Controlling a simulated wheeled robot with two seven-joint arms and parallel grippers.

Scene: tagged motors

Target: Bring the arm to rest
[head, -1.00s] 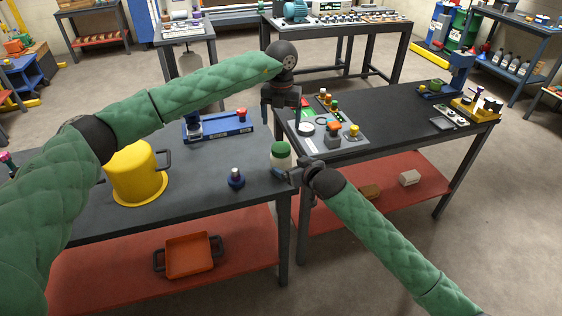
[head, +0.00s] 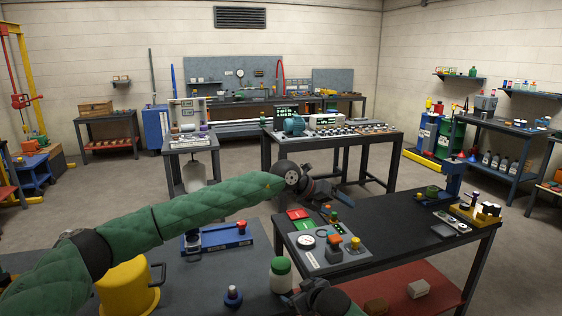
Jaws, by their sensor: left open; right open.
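My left arm in its green quilted sleeve (head: 190,217) reaches in from the left above the dark workbenches. My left gripper (head: 338,197) points to the right at the far side of the right bench. Its jaws are open and nothing shows between them. My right gripper (head: 284,298) is at the bottom edge, just below a white jar with a green lid (head: 281,275). It is open, and I see nothing held in it. I cannot tell whether it touches the jar. Most of the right arm is out of view.
A grey control panel (head: 320,250) lies on the right bench (head: 400,240). The floor (head: 235,175) between is clear.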

